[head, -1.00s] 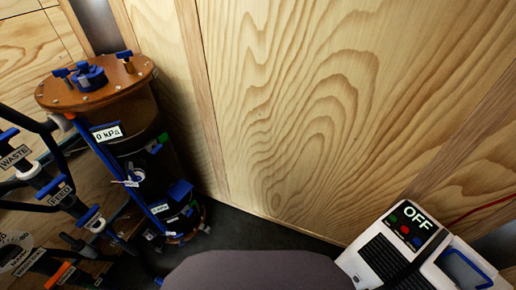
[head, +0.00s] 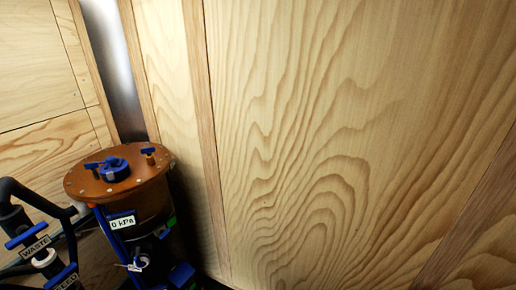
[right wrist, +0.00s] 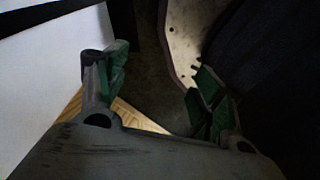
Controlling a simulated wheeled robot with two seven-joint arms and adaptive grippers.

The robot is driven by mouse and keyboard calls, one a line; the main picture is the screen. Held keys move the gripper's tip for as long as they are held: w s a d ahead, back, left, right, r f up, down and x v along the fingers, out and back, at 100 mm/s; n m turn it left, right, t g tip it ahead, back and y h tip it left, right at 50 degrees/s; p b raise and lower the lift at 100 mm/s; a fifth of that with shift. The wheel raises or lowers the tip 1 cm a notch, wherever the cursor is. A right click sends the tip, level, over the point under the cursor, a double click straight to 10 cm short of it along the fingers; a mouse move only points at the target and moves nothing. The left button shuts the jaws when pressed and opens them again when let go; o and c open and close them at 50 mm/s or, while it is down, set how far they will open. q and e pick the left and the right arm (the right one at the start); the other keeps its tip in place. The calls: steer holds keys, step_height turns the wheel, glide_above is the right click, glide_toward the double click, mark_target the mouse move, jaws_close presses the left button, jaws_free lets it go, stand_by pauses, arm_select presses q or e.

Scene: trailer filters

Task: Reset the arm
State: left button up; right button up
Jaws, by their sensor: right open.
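My right gripper (right wrist: 160,90) shows in the right wrist view with its two green-padded fingers spread wide. Nothing is between the fingers. Neither of my grippers shows in the head view, and my left gripper is in no view.
An amber-topped filter vessel (head: 118,182) with a blue knob and a 0 kPa label stands at the lower left. Black pipes and a WASTE valve (head: 35,245) are left of it. A wooden wall (head: 340,130) fills the right. A white surface (right wrist: 50,75) is beside my right gripper.

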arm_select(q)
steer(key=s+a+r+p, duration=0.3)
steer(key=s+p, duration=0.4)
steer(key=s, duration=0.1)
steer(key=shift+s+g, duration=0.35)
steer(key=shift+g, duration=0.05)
arm_select(e)
steer(key=s+d+r, duration=0.3)
steer(key=s, duration=0.5)
steer(key=shift+s+g, duration=0.35)
steer(key=shift+g, duration=0.05)
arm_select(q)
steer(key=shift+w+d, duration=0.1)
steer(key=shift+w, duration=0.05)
arm_select(e)
steer(key=shift+w+a, duration=0.1)
